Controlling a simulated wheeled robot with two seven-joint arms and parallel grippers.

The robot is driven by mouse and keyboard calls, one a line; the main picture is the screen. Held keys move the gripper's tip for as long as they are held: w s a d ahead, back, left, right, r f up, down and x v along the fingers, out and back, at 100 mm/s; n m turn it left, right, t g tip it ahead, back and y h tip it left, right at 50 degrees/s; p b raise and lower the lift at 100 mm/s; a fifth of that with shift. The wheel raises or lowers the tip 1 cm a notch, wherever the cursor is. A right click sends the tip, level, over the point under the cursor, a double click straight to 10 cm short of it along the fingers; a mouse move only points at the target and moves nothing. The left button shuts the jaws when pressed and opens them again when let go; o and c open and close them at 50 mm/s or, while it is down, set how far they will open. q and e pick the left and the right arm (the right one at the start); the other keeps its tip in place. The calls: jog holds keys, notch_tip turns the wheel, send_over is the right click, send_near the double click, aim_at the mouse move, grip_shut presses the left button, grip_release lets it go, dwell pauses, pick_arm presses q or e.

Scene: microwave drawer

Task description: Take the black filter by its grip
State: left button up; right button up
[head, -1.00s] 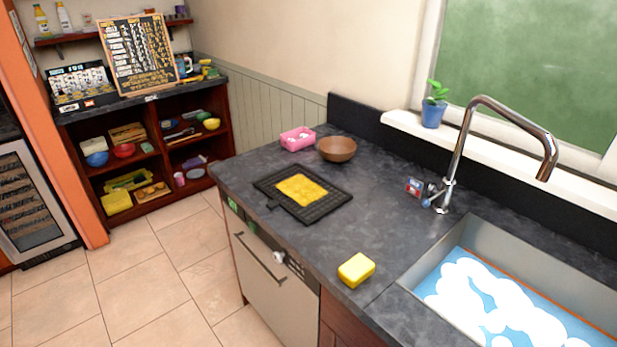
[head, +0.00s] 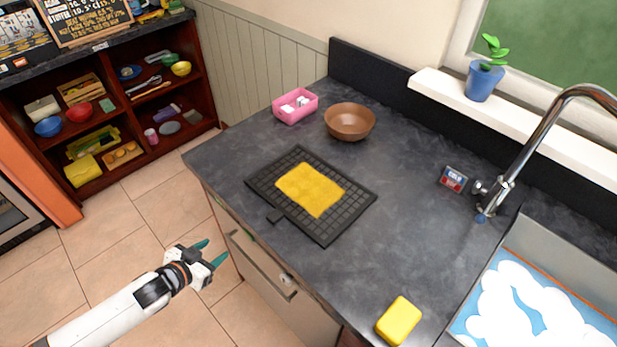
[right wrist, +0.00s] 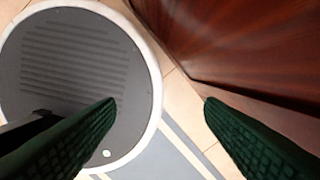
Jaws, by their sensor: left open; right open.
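The black filter (head: 334,219) is a flat grid panel lying on the dark counter, with a yellow patch (head: 311,188) on its middle. Its small grip tab (head: 275,220) sticks out on the near left side, toward the counter's front edge. My left gripper (head: 211,254) is open and empty. It shows to the left of the grip, in front of the counter and apart from the filter. My right gripper (right wrist: 160,104) shows only in the right wrist view. Its green ridged fingers are apart with nothing between them, over the floor beside a brown wooden panel.
A yellow sponge (head: 399,321) lies near the counter's front edge. A brown bowl (head: 350,122) and a pink box (head: 295,106) stand behind the filter. The faucet (head: 520,160) and sink (head: 505,240) are at the right.

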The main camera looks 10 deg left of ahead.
pick_arm(q)
jog(key=s+d+r+m+h, duration=0.1)
jog(key=s+d+r+h, duration=0.1)
jog(key=d+r, duration=0.35)
jog(key=s+d+r+m+h, duration=0.1)
jog(key=d+r+h, duration=0.15)
jog(key=r, duration=0.65)
jog(key=p, duration=0.2)
send_near(276, 214)
jog(key=d, duration=0.2)
jog(key=shift+w+d+f, duration=0.1)
jog(key=shift+w, duration=0.35)
jog(key=shift+w+d+f, duration=0.1)
jog(key=shift+w+f, duration=0.05)
jog(key=shift+w, duration=0.35)
jog(key=shift+w+d+f+p, duration=0.15)
jog(key=shift+w+f+p, duration=0.1)
jog(key=shift+w+p, duration=0.35)
jog(key=p+x, duration=0.1)
jog(key=x, duration=0.2)
jog(key=shift+w+f, duration=0.1)
jog(key=shift+f, duration=0.1)
jog(key=shift+w+d+f, duration=0.1)
jog(key=shift+w+f, duration=0.15)
jog(key=shift+s, duration=0.1)
grip_shut()
